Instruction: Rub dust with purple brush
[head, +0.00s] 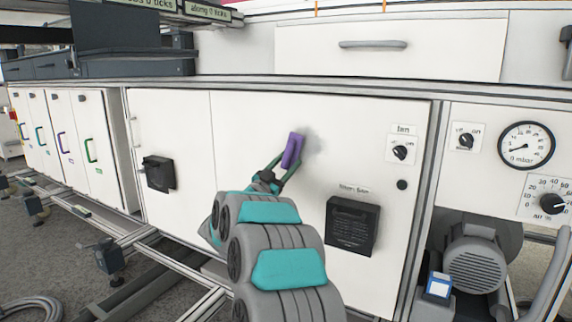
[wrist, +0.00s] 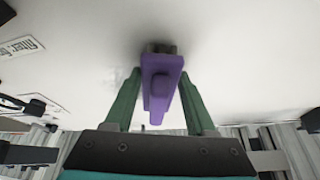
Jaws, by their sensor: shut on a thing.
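The purple brush (head: 292,150) is held in my gripper (head: 274,168), in front of the white cabinet panel (head: 250,125). In the wrist view, the two green fingers of my gripper (wrist: 158,108) are shut on the brush (wrist: 160,85), one on each side. The brush's dark head (wrist: 158,47) is at the white surface; I cannot tell whether it touches. A faint grey dust smudge (head: 314,138) shows on the panel just right of the brush. Grey dust (wrist: 190,73) also shows around the brush in the wrist view. Part of it is hidden behind the brush.
A black vent box (head: 352,226) sticks out of the panel at lower right, and another (head: 159,173) at left. A fan knob (head: 400,152) sits right of the dust. A pressure gauge (head: 526,146) and a motor (head: 474,260) are further right. The panel above the brush is clear.

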